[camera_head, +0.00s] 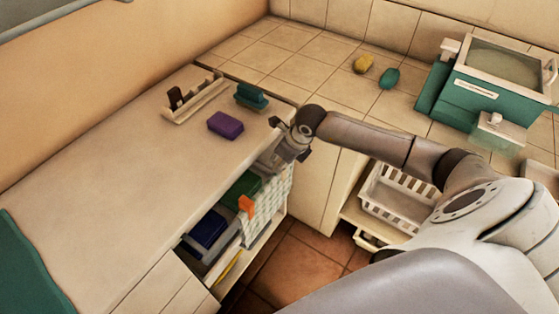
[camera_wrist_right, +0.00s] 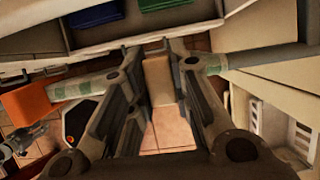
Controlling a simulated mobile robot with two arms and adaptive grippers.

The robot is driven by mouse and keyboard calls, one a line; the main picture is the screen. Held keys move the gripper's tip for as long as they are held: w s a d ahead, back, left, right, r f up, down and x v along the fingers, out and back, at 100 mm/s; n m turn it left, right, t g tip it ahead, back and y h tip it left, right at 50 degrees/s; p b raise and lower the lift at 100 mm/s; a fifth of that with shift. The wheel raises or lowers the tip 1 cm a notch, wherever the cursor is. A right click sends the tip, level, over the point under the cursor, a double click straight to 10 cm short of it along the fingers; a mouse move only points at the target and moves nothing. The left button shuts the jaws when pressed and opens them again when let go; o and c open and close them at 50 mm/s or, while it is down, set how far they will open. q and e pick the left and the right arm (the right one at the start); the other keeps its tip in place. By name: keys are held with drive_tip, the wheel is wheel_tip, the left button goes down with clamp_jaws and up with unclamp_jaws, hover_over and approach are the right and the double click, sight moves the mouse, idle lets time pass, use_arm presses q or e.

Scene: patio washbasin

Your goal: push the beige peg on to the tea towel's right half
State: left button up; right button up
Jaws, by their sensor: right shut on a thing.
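The tea towel (camera_head: 256,222) is a pale checked cloth hanging at the front of the open shelf under the counter. An orange peg (camera_head: 246,205) sits at its left part; it also shows at the left of the right wrist view (camera_wrist_right: 28,105). My right gripper (camera_head: 281,162) is at the counter's edge, above the towel's right end. In the right wrist view, the right gripper (camera_wrist_right: 158,72) is shut on the beige peg (camera_wrist_right: 158,80), which stands between the two fingers. In the head view the gripper mostly hides this peg.
A purple block (camera_head: 225,124), a teal block (camera_head: 252,95) and a narrow rack (camera_head: 200,101) stand on the counter. The shelf holds a blue item (camera_head: 208,228) and a green item (camera_head: 240,190). A white basket (camera_head: 400,195) is right of the cabinet side.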

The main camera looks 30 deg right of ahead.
drive_tip(key=o, duration=0.8)
drive_tip(key=shift+o, duration=0.2)
